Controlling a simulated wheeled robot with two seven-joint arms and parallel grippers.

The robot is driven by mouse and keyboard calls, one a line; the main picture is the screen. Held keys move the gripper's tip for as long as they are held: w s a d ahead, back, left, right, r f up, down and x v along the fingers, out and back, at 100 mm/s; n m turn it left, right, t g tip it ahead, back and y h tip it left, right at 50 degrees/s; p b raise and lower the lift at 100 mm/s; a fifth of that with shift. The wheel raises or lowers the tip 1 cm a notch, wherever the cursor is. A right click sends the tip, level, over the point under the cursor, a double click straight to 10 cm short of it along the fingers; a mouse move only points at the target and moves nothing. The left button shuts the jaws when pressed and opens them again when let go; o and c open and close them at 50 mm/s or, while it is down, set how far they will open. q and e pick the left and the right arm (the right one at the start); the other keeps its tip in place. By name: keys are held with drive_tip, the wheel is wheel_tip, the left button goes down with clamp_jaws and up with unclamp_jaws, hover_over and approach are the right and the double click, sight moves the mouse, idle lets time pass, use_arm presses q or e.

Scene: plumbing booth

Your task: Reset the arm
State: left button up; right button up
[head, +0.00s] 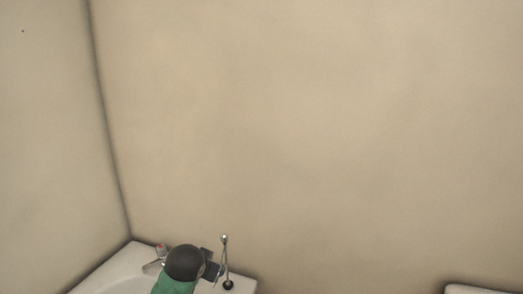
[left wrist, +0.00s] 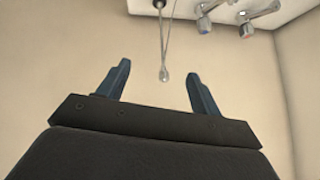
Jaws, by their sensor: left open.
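My left gripper (left wrist: 159,69) is open, its two dark blue fingers spread apart with nothing between them touching either one. In the head view my left gripper (head: 212,268) is at the bottom left over a white basin, mostly hidden behind my dark and green arm. A thin metal rod with a small rounded tip (head: 225,240) stands upright from a dark round base, just right of the gripper. In the left wrist view the rod (left wrist: 163,45) appears between the fingers, apart from both, its tip toward the gripper. My right gripper is not in view.
The white basin (head: 95,282) sits in the wall corner. Its taps (left wrist: 204,22) show in the left wrist view, with blue and red marks. Another white fixture edge (head: 472,290) shows at bottom right. The beige wall (head: 320,130) above is bare, with free room before it.

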use_arm(q)
drive_tip(key=s+f+g+p, duration=0.1)
drive_tip(key=s+f, duration=0.5)
drive_tip(key=s, duration=0.7)
drive_tip(key=s+d+f+n+g+p, duration=0.1)
drive_tip(key=s+f+g, duration=0.2)
drive_tip(key=s+f, duration=0.4)
drive_tip(key=s+f+n+g+p, duration=0.1)
drive_tip(key=s+f, duration=0.5)
drive_tip(key=s, duration=1.3)
drive_tip(key=shift+s+d+f+g+h+p, duration=0.3)
drive_tip(key=shift+f+g+h, duration=0.1)
drive_tip(key=shift+g, duration=0.4)
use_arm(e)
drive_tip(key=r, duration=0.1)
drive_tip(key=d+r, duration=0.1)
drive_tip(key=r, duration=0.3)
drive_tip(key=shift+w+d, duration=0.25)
